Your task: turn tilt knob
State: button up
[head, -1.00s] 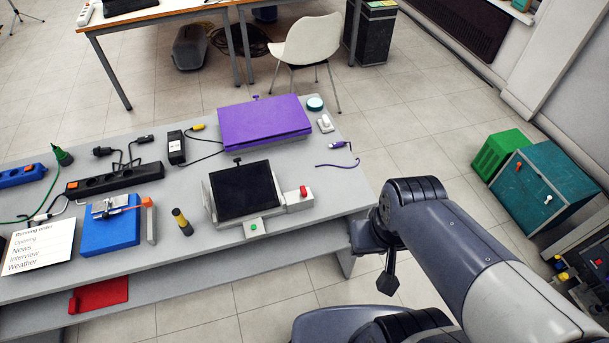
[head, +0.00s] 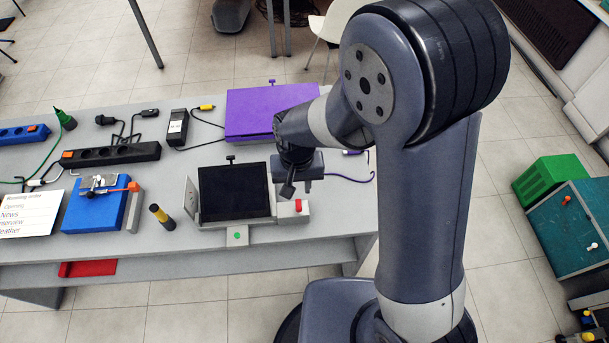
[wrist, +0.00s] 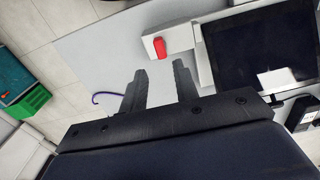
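A grey device with a dark tilted screen (head: 236,190) stands on the table. A red knob (head: 298,206) sits on the box at its right end, and a green button (head: 237,236) is on its front block. In the wrist view the red knob (wrist: 160,47) lies just beyond the fingertips, near the screen (wrist: 262,45). My gripper (head: 288,189) hangs above the table at the device's right end. Its two fingers (wrist: 158,80) are apart with nothing between them, and no contact with the knob shows. Which part is the tilt knob is not marked.
A purple case (head: 262,118) lies behind the device, partly hidden by my arm. A purple cable (head: 350,178) lies to the right. A black-and-yellow cylinder (head: 161,216) and a blue box (head: 94,210) with an orange-tipped lever stand left. Bare tabletop shows between these things.

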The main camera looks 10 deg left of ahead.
aim_at(299, 203)
jog(key=shift+f+b, duration=3.05)
jog(key=shift+f, duration=0.95)
jog(key=shift+r, duration=0.1)
jog(key=c, duration=0.6)
jog(key=m, duration=1.7)
jog(key=shift+o, duration=1.4)
jog(key=shift+m, duration=0.4)
jog(key=o, duration=0.6)
jog(key=shift+c, duration=0.2)
jog(key=shift+r, duration=0.1)
notch_tip(299, 203, up, 11)
